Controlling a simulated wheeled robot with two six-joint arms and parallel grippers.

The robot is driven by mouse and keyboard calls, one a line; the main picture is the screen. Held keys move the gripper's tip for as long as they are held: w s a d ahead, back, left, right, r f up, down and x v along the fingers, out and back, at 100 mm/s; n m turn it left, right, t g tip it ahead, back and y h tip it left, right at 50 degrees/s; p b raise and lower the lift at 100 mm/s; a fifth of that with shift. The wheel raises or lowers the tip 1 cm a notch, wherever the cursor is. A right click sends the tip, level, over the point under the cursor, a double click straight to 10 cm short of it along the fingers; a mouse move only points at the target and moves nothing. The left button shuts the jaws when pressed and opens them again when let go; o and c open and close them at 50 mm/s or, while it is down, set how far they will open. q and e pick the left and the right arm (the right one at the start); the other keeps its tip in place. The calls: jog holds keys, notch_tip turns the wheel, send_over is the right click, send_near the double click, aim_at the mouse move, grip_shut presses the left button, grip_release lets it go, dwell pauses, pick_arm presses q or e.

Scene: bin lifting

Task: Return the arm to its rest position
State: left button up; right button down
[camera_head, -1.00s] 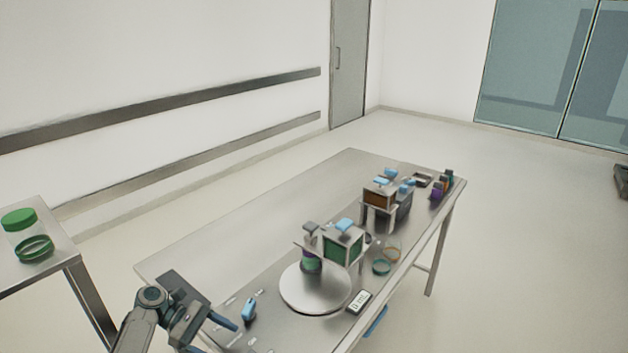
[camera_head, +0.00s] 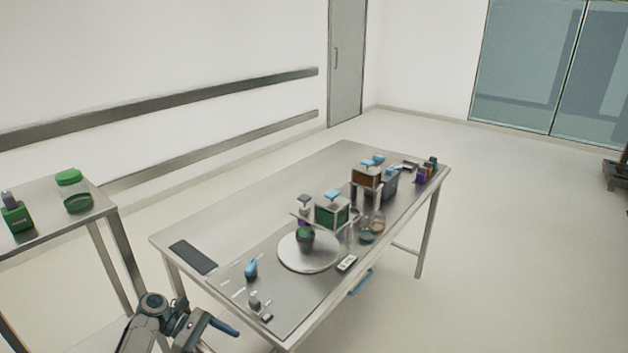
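My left arm comes in at the bottom left. Its gripper (camera_head: 218,329) hangs in front of the table's near left corner, apart from the table (camera_head: 262,215). One dark blue finger points right. The other finger is hard to make out, so I cannot tell how far apart they are. I see nothing held in it. My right arm and gripper are out of view.
A round plate (camera_head: 310,262), a green box (camera_head: 332,212), a brown box (camera_head: 366,178) and small items stand on the table. A side table (camera_head: 60,235) at left holds a green-lidded jar (camera_head: 75,190) and a green bottle (camera_head: 17,214).

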pick_arm(q)
jog(key=s+a+f+m+t+y+b, duration=0.15)
jog(key=s+f, duration=0.35)
jog(key=f, duration=0.6)
jog(key=s+a+f+y, duration=0.1)
jog(key=s+f+y, duration=0.3)
jog(key=f, duration=0.8)
jog(key=s+a+f+t+y+b, duration=0.1)
jog(key=s+f, duration=0.4)
jog(key=f, duration=0.6)
jog(key=s+a+f+m+y+b, duration=0.1)
jog(key=s+a+f+m+y, duration=0.15)
jog(key=s+f, duration=0.65)
jog(key=s+a+f+m+y+b, duration=0.15)
jog(key=s+f+m+y, duration=0.35)
jog(key=s, duration=0.6)
jog(key=s+f+m, duration=0.2)
jog(key=s+m, duration=0.1)
jog(key=s, duration=0.5)
jog(key=s+f+m+t+b, duration=0.1)
jog(key=s+f+m, duration=0.2)
jog(key=s, duration=0.5)
jog(key=shift+s+a+f+m, duration=0.15)
jog(key=shift+a+f+m, duration=0.15)
jog(key=shift+a+m, duration=0.1)
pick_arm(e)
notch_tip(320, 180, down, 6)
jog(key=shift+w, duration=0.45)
